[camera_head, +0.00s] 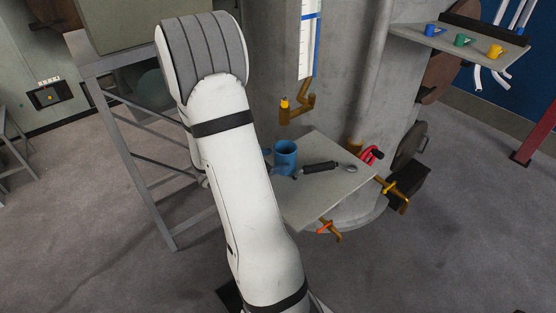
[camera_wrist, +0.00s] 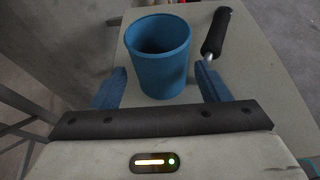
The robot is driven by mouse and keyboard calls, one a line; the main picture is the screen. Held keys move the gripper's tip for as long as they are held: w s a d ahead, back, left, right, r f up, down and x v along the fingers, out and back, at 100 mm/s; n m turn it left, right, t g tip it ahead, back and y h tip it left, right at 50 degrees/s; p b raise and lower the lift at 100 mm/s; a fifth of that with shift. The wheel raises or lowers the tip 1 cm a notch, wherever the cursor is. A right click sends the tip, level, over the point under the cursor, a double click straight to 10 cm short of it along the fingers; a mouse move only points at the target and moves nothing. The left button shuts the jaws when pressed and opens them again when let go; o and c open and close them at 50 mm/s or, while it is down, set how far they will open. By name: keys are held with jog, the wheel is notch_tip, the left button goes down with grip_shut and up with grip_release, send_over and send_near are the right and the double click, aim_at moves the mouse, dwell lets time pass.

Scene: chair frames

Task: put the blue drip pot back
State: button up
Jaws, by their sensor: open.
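The blue drip pot (camera_head: 286,153) stands upright on a small grey shelf table (camera_head: 320,192) against the concrete column. In the wrist view the pot (camera_wrist: 158,66) is open-topped and looks empty inside. My gripper (camera_wrist: 160,84) is open, with one blue finger to the left of the pot and one to the right. Gaps show between the fingers and the pot's sides; I cannot tell how far the fingers reach along it. In the head view my white arm hides most of the gripper.
A black-handled tool (camera_head: 320,167) lies right of the pot; its handle (camera_wrist: 216,32) is close to the right finger. Red and brass valve handles (camera_head: 371,155) edge the table. A brass tap (camera_head: 297,106) hangs above. A higher shelf (camera_head: 480,45) holds small blue, green and yellow cups.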

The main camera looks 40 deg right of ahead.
jog(key=v, duration=0.8)
jog(key=s+a+r+m+t+y, duration=0.1)
jog(key=s+a+r+m+y, duration=0.2)
jog(key=a, duration=0.4)
jog(key=s+a+r+m+t+y, duration=0.1)
jog(key=s+a+r+m+y, duration=0.2)
jog(key=a+m+y, duration=0.3)
jog(key=s+a+r+m+t+y, duration=0.1)
jog(key=s+a+r+m+y, duration=0.2)
jog(key=a+m, duration=0.4)
jog(key=s+a+y, duration=0.1)
jog(key=a, duration=0.2)
jog(key=shift+a+m+t, duration=0.2)
jog(key=shift+m+t, duration=0.1)
jog(key=shift+m, duration=0.1)
notch_tip(320, 180, up, 7)
jog(key=p, duration=0.6)
jog(key=shift+s+f, duration=0.2)
jog(key=shift+s, duration=0.1)
